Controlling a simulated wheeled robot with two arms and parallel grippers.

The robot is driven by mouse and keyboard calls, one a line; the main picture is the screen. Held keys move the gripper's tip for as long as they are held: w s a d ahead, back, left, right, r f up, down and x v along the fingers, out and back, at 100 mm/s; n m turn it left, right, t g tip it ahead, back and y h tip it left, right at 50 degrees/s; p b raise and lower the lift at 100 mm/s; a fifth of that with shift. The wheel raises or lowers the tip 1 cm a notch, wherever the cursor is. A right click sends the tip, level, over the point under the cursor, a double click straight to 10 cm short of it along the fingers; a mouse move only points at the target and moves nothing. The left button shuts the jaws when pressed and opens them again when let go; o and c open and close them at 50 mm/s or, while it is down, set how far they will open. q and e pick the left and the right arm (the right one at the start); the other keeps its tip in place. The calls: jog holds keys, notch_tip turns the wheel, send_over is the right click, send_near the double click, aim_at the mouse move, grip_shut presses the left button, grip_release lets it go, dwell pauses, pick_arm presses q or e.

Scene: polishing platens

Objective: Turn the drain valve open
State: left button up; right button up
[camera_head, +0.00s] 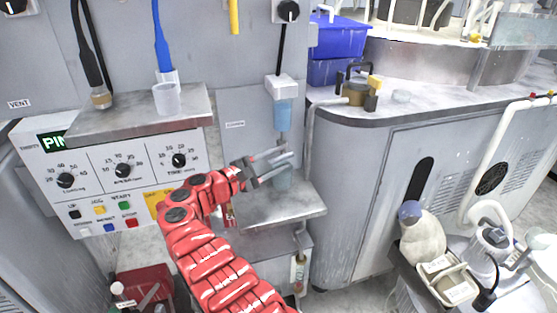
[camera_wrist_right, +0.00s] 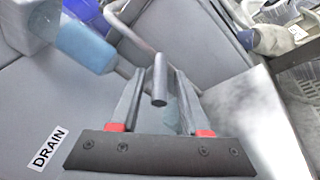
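My right gripper (camera_head: 284,158) is at the end of the red arm, in front of the grey panel and below the clear-and-blue cylinder (camera_head: 283,112). In the right wrist view, a grey round-ended rod (camera_wrist_right: 160,85), seemingly the drain valve handle, shows between the two fingers. The fingers are apart, with gaps visible on both sides of the rod, so the gripper is open. A DRAIN label (camera_wrist_right: 46,148) is on the panel beside the gripper. In the head view the fingers largely hide the handle. A bluish clear beaker (camera_head: 283,180) stands just below the gripper. My left gripper is not in view.
A metal shelf (camera_head: 262,212) bears the beaker under the gripper. A control box (camera_head: 110,165) with dials and buttons is at left, below a shelf with a clear cup (camera_head: 167,98). A grey cabinet (camera_head: 370,170) stands close on the right.

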grip_shut()
jog(key=shift+f, duration=0.1)
jog(key=shift+d+f+b, duration=0.1)
jog(key=shift+f+b, duration=0.1)
jog(key=shift+b, duration=0.2)
jog(key=n+t+h+b, duration=0.1)
jog(key=b, duration=0.1)
jog(key=t+h+b, duration=0.1)
jog(key=b, duration=0.1)
jog(key=f+n+t+h+b, duration=0.1)
jog(key=t+b, duration=0.1)
jog(key=b, duration=0.1)
jog(key=shift+w+d+n, duration=0.1)
jog(key=shift+d+n, duration=0.2)
jog(key=shift+r, duration=0.1)
